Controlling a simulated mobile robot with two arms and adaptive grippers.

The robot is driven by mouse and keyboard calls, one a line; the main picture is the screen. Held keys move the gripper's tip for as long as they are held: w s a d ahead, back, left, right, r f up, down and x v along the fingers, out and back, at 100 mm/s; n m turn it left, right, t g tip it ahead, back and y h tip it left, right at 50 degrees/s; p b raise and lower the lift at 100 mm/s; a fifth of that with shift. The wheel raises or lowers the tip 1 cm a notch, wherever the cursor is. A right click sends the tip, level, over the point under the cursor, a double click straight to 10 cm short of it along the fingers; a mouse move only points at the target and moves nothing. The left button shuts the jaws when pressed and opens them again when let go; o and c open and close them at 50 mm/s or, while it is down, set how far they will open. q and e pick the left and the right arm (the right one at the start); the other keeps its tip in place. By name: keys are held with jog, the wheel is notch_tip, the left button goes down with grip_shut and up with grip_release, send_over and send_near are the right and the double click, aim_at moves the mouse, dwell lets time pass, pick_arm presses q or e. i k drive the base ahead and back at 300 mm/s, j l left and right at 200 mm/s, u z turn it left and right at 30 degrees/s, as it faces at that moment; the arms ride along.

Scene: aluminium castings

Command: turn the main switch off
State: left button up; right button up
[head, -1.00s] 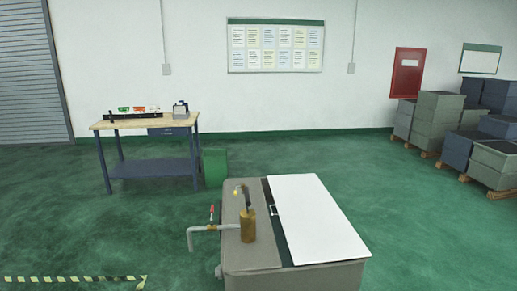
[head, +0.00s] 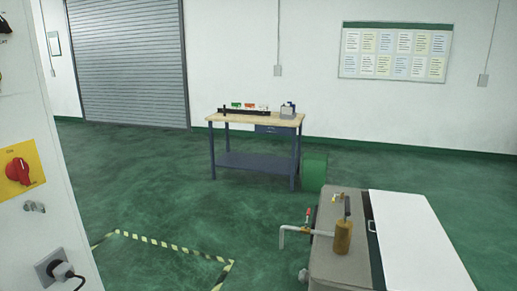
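The main switch (head: 19,171) is a red rotary knob on a yellow plate, on the side of a white cabinet (head: 45,222) at the left edge of the head view. The red handle is tilted a little; the lettering on the plate is too small to read with certainty. Neither of my grippers shows in the head view.
Below the switch are a small metal fitting (head: 34,207) and a black plug in a socket (head: 62,275). A grey tank with a white lid (head: 421,240) stands at the right. A workbench (head: 256,120) is further back. Green floor between them is open, with striped floor tape (head: 170,245).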

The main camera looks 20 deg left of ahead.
aim_at(18, 170)
jog(key=u, duration=2.1)
